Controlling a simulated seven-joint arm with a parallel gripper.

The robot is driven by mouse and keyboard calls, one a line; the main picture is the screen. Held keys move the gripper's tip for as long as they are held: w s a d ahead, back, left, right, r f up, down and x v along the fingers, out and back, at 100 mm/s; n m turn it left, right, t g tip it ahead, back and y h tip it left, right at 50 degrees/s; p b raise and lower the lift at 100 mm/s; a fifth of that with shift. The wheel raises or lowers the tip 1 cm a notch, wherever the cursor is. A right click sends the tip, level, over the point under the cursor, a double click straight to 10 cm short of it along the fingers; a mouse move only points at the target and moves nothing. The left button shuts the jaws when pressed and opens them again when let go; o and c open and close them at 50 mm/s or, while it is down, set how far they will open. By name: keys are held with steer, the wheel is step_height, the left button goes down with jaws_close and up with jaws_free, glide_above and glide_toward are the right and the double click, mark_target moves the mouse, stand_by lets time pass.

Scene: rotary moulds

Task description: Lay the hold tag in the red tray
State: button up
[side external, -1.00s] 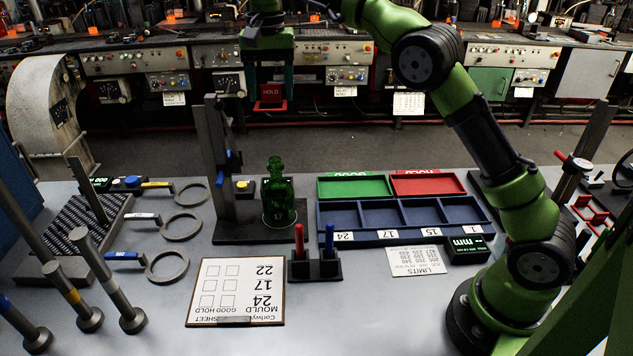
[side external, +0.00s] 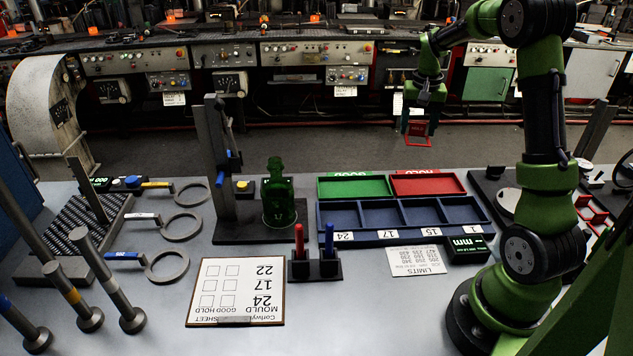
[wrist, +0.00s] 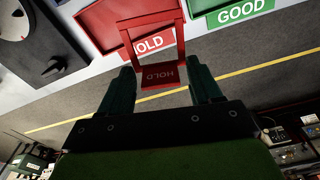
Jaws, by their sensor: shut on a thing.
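The red hold tag (side external: 417,131) is a small frame with a HOLD plate at one end. My gripper (side external: 424,95) is shut on the hold tag and carries it in the air, behind and above the red tray (side external: 428,184). In the wrist view the hold tag (wrist: 162,76) sits between the two green fingers of the gripper (wrist: 162,84), its open frame pointing away toward the tray. The red tray, labelled HOLD, also shows in the wrist view (wrist: 100,22), partly covered by the tag. The tray looks empty in the side view.
The green GOOD tray (side external: 354,187) adjoins the red tray on the left. A blue compartment tray (side external: 385,234) lies in front of both. A green bottle (side external: 277,195) stands on a gauge stand to the left. More red tags (side external: 592,212) hang at the right.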

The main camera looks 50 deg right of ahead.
steer(key=n, duration=0.2)
glide_above(423, 181)
steer(key=s, duration=0.1)
step_height(423, 181, down, 6)
steer(key=shift+w+a+f, duration=0.1)
steer(key=shift+w+f, duration=0.05)
steer(key=shift+f, duration=1.55)
steer(key=shift+w+f, duration=0.15)
steer(key=shift+f, duration=1.5)
steer(key=shift+f, duration=0.5)
steer(key=o, duration=1.1)
